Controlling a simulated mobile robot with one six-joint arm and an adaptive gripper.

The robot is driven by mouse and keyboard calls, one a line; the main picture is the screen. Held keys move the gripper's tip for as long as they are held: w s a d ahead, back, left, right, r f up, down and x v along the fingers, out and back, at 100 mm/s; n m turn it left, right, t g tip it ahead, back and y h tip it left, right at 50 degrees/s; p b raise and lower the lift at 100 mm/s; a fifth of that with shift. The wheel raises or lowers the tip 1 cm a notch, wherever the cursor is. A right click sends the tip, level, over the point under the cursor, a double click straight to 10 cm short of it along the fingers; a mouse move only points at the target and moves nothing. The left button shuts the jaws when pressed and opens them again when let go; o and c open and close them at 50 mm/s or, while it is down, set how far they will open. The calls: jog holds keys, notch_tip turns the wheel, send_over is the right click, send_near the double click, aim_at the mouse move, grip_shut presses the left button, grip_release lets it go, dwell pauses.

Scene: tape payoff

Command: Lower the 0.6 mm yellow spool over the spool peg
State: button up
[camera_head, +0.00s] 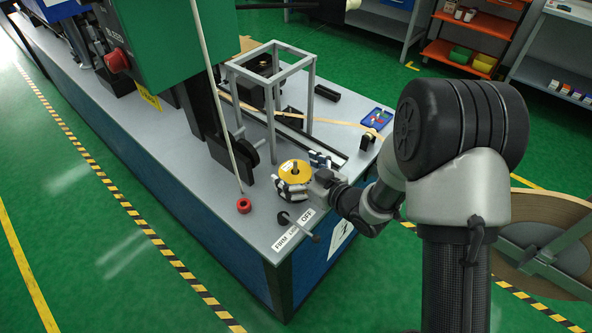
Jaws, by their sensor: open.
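The yellow spool (290,174) lies flat near the front right corner of the grey worktable (192,158). A dark upright pin, apparently the spool peg (295,167), shows at the spool's centre. I cannot tell how far down the spool sits or whether it rests on anything. My gripper (303,174) reaches in from the right and is open. One finger is at the near side of the spool and the other at its far right side. Whether either finger touches the spool is unclear. The underside of the spool is hidden.
A grey metal frame (274,110) stands behind the spool. A dark T-shaped handle (300,224) is in front. A blue tray (376,120) lies at the back right.

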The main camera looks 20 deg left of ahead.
jog(key=v, duration=1.2)
jog(key=shift+r, duration=0.1)
dwell(0.4)
